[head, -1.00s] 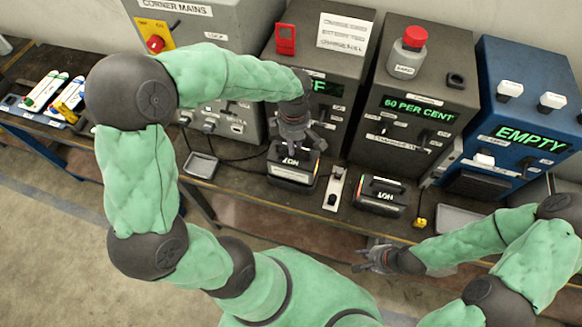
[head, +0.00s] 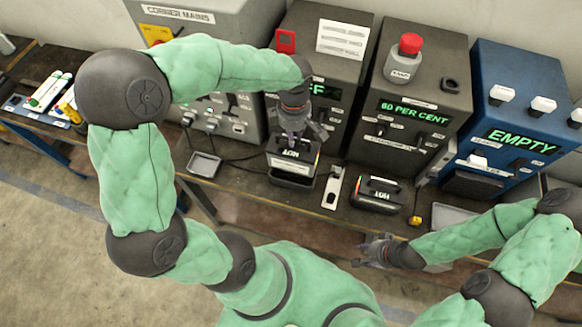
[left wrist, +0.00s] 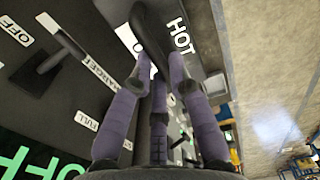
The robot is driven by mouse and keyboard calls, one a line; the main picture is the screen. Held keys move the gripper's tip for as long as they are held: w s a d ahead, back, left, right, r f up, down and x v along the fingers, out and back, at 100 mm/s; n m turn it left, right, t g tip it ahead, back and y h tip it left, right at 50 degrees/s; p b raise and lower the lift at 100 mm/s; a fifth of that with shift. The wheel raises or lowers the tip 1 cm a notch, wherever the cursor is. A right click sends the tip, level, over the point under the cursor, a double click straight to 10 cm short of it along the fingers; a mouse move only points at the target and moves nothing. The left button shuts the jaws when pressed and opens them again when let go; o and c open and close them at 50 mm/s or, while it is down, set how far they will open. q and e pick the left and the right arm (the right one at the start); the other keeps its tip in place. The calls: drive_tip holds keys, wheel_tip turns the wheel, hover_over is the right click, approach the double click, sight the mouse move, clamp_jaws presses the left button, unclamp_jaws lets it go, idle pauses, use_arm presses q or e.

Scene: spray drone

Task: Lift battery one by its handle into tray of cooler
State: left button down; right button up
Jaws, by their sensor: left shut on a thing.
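A dark battery with a pale front and a label reading HOT (head: 290,158) stands before the grey box whose green display is partly hidden. My left gripper (head: 297,138) is shut on its handle from above; in the left wrist view the fingers (left wrist: 158,85) close around the dark handle beside the HOT label. The battery looks slightly raised over a dark base. The blue cooler (head: 520,110) reads EMPTY, with a grey tray (head: 455,217) in front of it, partly hidden by my right arm. My right gripper (head: 372,250) hangs empty before the table edge, its fingers apart.
A second HOT battery (head: 377,194) stands between the held one and the tray. A switch plate (head: 334,188) lies between the batteries. A small tray (head: 205,164) is at left. The box reading 60 PER CENT (head: 415,112) stands behind. A small yellow object (head: 415,221) lies near the tray.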

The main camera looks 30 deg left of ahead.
use_arm(q)
wheel_tip(320, 180, up, 9)
drive_tip(key=p, duration=0.5)
drive_tip(key=shift+f, duration=0.15)
idle(0.6)
drive_tip(key=shift+f, duration=0.1)
idle(0.3)
